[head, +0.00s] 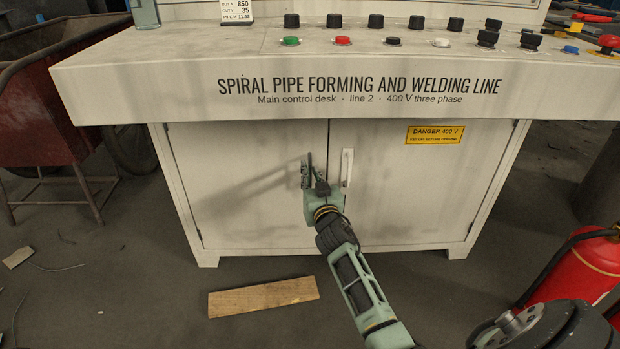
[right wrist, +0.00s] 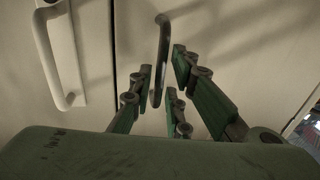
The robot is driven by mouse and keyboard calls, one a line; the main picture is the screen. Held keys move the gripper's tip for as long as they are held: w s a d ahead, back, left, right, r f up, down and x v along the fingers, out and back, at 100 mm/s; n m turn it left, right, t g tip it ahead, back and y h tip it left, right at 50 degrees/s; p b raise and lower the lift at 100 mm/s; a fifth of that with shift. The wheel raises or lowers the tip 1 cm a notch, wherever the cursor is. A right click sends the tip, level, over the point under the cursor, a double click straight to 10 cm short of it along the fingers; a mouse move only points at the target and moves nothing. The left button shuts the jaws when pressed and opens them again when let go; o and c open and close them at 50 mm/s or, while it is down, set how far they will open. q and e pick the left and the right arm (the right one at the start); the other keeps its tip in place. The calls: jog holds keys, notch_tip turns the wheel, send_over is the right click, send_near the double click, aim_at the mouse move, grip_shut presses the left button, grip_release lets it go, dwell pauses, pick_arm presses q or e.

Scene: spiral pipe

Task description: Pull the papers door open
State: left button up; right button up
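The grey-white control desk has two cabinet doors below its top. The left door (head: 240,180) has a dark bar handle (head: 309,160) near the middle seam; the right door (head: 420,185) has a white handle (head: 347,167). I cannot read any papers label on either door. My right gripper (head: 313,176) is at the dark handle. In the right wrist view, the dark handle (right wrist: 162,55) stands between the open fingers (right wrist: 160,88), with gaps visible beside it. The white handle (right wrist: 58,55) is off to the left there. Both doors look shut. My left gripper is not in view.
The desk top (head: 200,45) with buttons overhangs the doors. A wooden plank (head: 263,296) lies on the floor before the left door. A red fire extinguisher (head: 588,268) stands at right, a rusty red cart (head: 40,110) at left. Floor in front is otherwise mostly clear.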

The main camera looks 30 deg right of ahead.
jog(key=shift+w+d, duration=0.25)
jog(key=shift+w, duration=0.4)
grip_shut()
